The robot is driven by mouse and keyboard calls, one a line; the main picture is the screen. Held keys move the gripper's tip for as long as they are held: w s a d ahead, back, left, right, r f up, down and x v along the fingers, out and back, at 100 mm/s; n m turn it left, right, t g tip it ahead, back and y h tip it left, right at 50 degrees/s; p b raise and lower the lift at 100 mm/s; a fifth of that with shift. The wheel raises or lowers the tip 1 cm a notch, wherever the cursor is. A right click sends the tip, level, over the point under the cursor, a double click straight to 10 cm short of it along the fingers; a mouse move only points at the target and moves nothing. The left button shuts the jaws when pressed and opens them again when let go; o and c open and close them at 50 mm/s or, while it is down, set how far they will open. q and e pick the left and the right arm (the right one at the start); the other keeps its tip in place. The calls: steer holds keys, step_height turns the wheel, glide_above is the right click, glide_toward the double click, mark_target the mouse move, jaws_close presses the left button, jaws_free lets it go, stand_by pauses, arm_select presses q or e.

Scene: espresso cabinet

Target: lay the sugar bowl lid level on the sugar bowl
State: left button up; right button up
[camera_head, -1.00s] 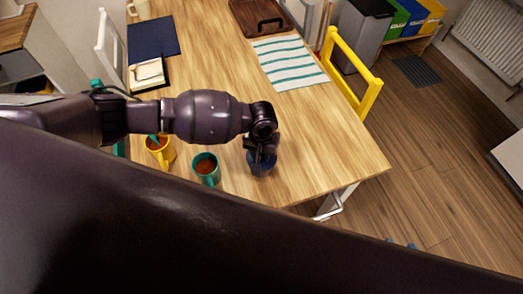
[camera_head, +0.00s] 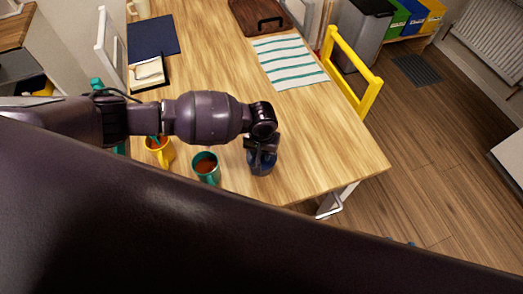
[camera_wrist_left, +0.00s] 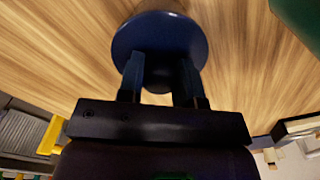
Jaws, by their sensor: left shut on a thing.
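The dark blue sugar bowl (camera_head: 262,168) stands on the table near its front edge, partly hidden under my left gripper (camera_head: 264,148). In the left wrist view, the round dark blue lid (camera_wrist_left: 160,32) lies just beyond the fingers of my left gripper (camera_wrist_left: 158,82). The fingers are shut on the lid's knob, which is mostly in shadow between them. The lid is over the bowl; I cannot tell whether it touches the rim or sits level. My right gripper is not in view.
A teal mug (camera_head: 206,168) with brown contents stands just left of the bowl. A yellow mug (camera_head: 160,150) is farther left. A striped cloth (camera_head: 290,62) and a brown tray (camera_head: 262,14) lie farther back. The table right of the bowl is clear.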

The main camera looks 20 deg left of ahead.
arm_select(q)
steer(key=shift+f, duration=0.15)
steer(key=o, duration=1.6)
steer(key=shift+c, duration=0.2)
steer(key=shift+r, duration=0.2)
steer(key=shift+r, duration=3.35)
